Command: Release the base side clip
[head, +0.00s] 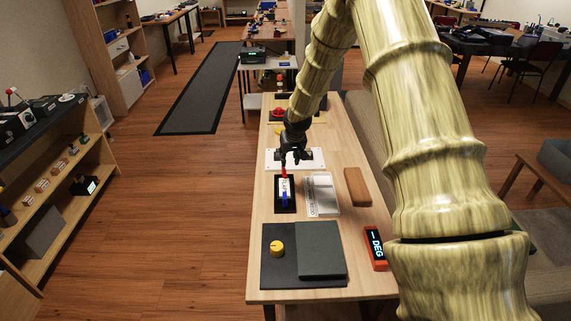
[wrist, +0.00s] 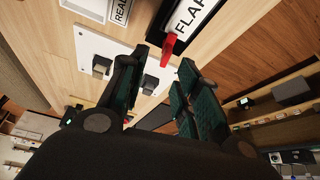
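A white plate (head: 318,164) lies on the wooden bench and carries two small dark clips; it also shows in the wrist view (wrist: 92,42). One grey clip (wrist: 101,66) stands clear, left of my fingers in the wrist view. The other clip (wrist: 151,83) shows between my fingers. Which of them is the base side clip I cannot tell. My gripper (head: 293,161) is over the plate, fingers down. In the wrist view my gripper (wrist: 161,64) is open, fingers apart and holding nothing. Whether a finger touches the clip is unclear.
A black flap panel (head: 292,207) with a red-tipped lever (wrist: 168,52) sits close beside the plate. A white labelled box (head: 322,194), a brown block (head: 356,187), a dark panel with a yellow knob (head: 277,248) and a red display (head: 375,248) are nearer on the bench.

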